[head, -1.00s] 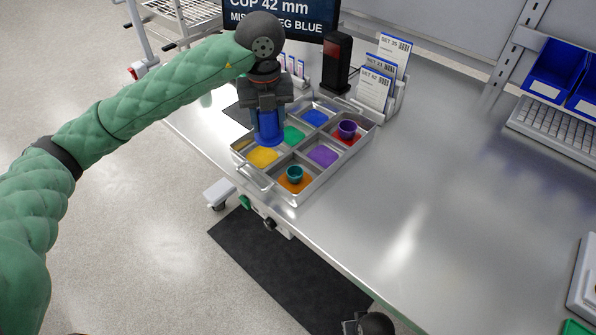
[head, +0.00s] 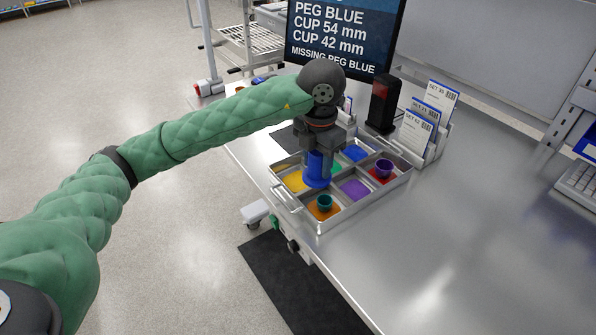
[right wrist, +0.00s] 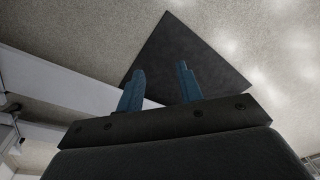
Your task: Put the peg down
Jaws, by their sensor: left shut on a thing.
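My left gripper (head: 320,145) points down over the tray and is shut on the blue peg (head: 318,168). The peg is upright, with a wider round foot at its lower end. It stands in front of the yellow and green compartments, near the middle of the tray (head: 318,227). I cannot tell whether its foot touches the tray. A teal cup (head: 324,202) sits in the orange compartment and a purple cup (head: 384,167) in the red one. The purple compartment (head: 355,189) is empty. My right gripper (right wrist: 160,88) is open and empty in the right wrist view, above the floor.
A card rack (head: 425,130) and a black post with a red panel (head: 384,103) stand behind the tray. A monitor (head: 345,35) reads "MISSING PEG BLUE". A dark mat (head: 300,285) lies on the floor.

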